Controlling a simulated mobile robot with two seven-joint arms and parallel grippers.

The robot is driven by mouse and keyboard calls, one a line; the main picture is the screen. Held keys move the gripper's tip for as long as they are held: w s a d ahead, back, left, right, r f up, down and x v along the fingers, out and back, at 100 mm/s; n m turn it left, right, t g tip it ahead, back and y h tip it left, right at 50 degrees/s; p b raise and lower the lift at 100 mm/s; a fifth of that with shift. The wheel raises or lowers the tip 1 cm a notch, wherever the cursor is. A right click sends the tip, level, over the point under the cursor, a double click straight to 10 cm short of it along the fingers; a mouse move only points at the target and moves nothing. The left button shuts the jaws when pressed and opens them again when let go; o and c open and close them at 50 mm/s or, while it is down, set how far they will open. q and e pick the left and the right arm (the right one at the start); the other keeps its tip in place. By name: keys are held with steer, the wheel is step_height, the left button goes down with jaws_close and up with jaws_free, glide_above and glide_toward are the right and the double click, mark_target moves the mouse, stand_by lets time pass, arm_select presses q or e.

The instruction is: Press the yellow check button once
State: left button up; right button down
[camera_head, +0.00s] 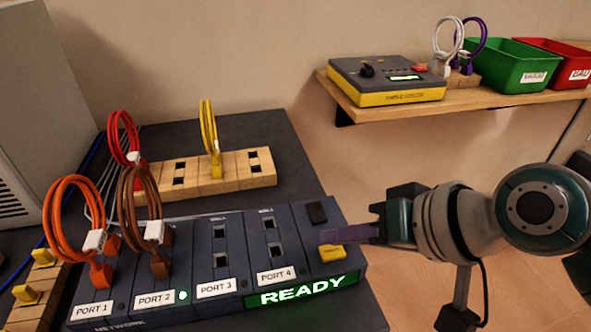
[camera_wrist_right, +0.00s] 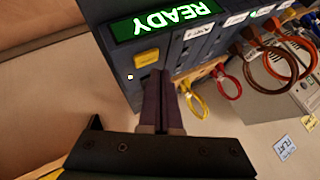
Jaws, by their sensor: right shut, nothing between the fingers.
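The yellow check button (camera_head: 331,252) sits on the right end of the dark network panel (camera_head: 205,265), above the green READY display (camera_head: 301,289). In the right wrist view the yellow button (camera_wrist_right: 147,57) shows just beyond my fingertips. My right gripper (camera_head: 325,236) is shut and empty, its fingers pointing left, with the tips close beside the button in the head view. In the wrist view the shut fingers (camera_wrist_right: 158,75) reach toward the panel; whether they touch the button I cannot tell. My left gripper is not in view.
An orange cable (camera_head: 75,215) and a brown cable (camera_head: 140,205) are plugged in at ports 1 and 2; ports 3 and 4 look empty. A wooden rack (camera_head: 235,170) with red and yellow cables stands behind. A shelf (camera_head: 425,108) holds a yellow-grey tester (camera_head: 400,95) and green and red bins.

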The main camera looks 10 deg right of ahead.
mark_target(339, 260)
steer(key=shift+f, duration=0.1)
steer(key=shift+f, duration=0.35)
steer(key=shift+f+b, duration=0.4)
steer(key=shift+f, duration=0.05)
stand_by(0.8)
steer(key=shift+r, duration=0.1)
steer(key=shift+r+p, duration=0.75)
steer(key=shift+p, duration=0.3)
steer(key=shift+r, duration=0.1)
step_height(339, 260, up, 5)
steer(key=p, duration=0.5)
steer(key=shift+p, duration=0.3)
